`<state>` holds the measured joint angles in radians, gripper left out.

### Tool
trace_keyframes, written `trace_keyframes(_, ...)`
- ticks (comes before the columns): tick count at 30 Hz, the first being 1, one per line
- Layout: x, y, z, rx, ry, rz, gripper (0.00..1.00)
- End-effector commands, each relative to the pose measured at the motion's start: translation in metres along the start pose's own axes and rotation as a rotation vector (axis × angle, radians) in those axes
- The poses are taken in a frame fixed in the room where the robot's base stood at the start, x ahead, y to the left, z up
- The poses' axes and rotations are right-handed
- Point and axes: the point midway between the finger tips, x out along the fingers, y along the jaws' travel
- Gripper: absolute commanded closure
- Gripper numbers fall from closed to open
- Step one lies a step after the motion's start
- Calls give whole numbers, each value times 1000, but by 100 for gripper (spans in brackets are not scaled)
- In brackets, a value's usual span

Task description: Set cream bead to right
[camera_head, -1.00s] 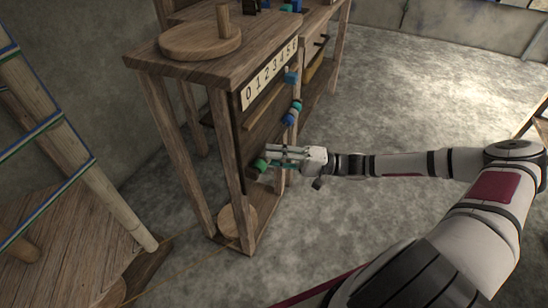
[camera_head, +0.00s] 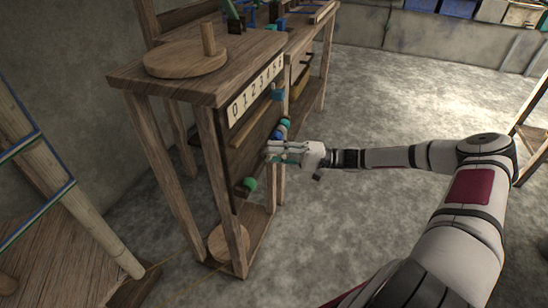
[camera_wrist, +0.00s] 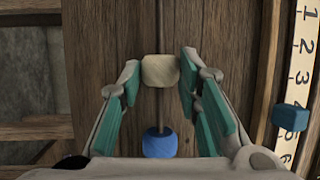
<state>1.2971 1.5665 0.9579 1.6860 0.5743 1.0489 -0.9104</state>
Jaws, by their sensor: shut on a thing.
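The cream bead (camera_wrist: 160,71) sits on a thin rod in front of a wooden board, between my gripper's (camera_wrist: 160,66) fingertips in the wrist view. My gripper (camera_head: 272,151) is shut on it, at the front of the loom stand in the head view, where the bead is not clearly seen. A blue bead (camera_wrist: 159,143) is on the same rod, apart from the cream one, below it in the wrist view. In the head view, a green bead (camera_head: 249,184) is left of my gripper, and blue and teal beads (camera_head: 282,127) are to its right.
A number strip (camera_head: 256,90) runs along the stand's upper front, with a blue block (camera_wrist: 291,117) beside its higher numbers. A round wooden disc with a peg (camera_head: 186,62) stands on top.

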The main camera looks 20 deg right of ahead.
Motion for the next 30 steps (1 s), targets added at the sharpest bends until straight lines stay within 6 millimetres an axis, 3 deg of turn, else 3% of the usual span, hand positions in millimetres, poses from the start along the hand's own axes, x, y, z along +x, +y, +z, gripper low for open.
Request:
trace_keyframes(2, -1, 2, 0, 1, 2, 4, 100)
trace_keyframes(3, -1, 2, 0, 1, 2, 4, 60)
trace_keyframes(5, -1, 1, 0, 0, 1, 4, 49)
trace_keyframes(17, -6, 1, 0, 0, 2, 3, 49)
trace_keyframes(30, -87, 1, 0, -1, 4, 4, 49)
